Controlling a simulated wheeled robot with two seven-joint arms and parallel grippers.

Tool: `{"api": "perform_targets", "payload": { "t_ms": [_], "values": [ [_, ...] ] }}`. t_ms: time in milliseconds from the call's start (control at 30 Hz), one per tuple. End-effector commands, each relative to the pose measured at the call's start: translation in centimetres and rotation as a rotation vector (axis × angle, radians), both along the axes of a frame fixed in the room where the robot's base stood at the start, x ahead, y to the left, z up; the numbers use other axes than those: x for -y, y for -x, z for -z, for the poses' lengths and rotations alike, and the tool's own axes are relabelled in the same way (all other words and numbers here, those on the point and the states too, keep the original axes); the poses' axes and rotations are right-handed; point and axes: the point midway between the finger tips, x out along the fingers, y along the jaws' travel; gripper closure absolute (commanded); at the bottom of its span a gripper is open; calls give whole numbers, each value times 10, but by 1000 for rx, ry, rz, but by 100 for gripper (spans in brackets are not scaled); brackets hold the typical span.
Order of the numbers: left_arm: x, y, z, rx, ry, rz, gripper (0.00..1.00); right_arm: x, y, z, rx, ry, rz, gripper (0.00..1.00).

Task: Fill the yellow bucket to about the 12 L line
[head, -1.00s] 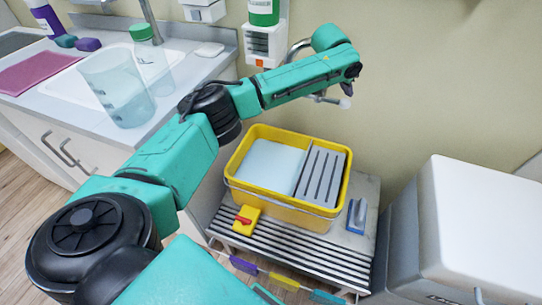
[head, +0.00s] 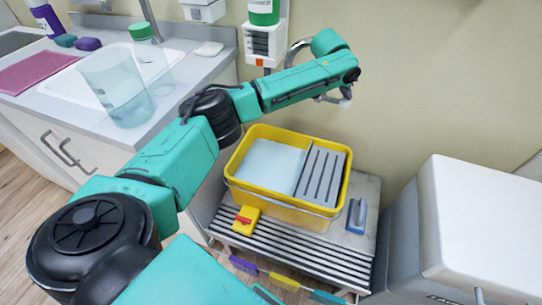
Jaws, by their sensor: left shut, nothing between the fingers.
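The yellow bucket (head: 290,215) stands upright on a low slatted metal stand. A flat pale blue surface that looks like water (head: 268,165) fills its left part; a grey slotted insert (head: 321,173) covers the right. No level marks are readable. A chrome tap (head: 299,46) comes from the wall behind my left arm, which hides much of it. No falling stream shows. My left gripper (head: 346,92) is above and behind the bucket, beside the tap's white-tipped part; it is shut and mostly hidden by my wrist. My right gripper is out of view.
A slatted stand (head: 295,252) carries a yellow-and-red item (head: 246,219) and a blue-grey item (head: 356,215). A white cabinet (head: 480,220) bounds the right. The counter (head: 190,85) at left holds a clear jug (head: 117,92) near its edge.

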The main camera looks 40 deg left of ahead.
Motion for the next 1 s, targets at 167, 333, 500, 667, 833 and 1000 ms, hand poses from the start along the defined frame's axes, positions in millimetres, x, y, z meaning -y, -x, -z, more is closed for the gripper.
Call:
{"api": "perform_targets", "payload": {
  "t_ms": [167,333,500,667,833,1000],
  "values": [
    [0,0,8,0,1,1,100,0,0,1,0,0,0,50],
    [0,1,16,-2,0,1,100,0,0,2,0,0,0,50],
    [0,1,23,-3,-1,0,100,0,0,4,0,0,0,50],
    [0,0,24,-3,-2,-1,100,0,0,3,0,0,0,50],
    [0,1,24,-3,-1,0,100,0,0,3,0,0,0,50],
    [0,1,24,-4,-1,0,100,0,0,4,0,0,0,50]
  ]
}}
